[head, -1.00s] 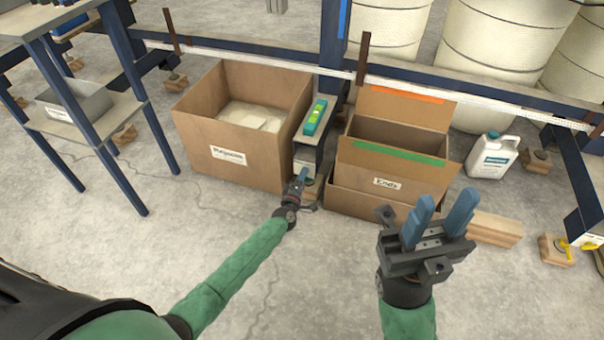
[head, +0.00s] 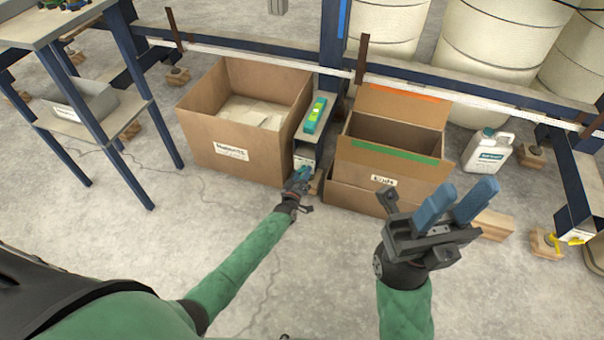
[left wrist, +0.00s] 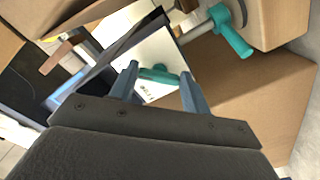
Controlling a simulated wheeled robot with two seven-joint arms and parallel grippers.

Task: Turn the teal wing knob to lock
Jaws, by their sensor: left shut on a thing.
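The teal wing knob (left wrist: 157,74) shows in the left wrist view between my left gripper's two fingers (left wrist: 160,88), in front of a white labelled face. My left gripper is shut on it; the exact contact at the fingertips is hard to see. In the head view the left gripper (head: 299,179) is low at the narrow stand (head: 304,157) between two cardboard boxes, and a bit of teal shows at its tips. My right gripper (head: 455,203) is open and empty, raised at the front right.
The left cardboard box (head: 235,155) holds pale material. The "Ends" box (head: 385,180) stands right of the stand. Another teal handle (left wrist: 232,35) sits beside the knob. Bare floor lies in front.

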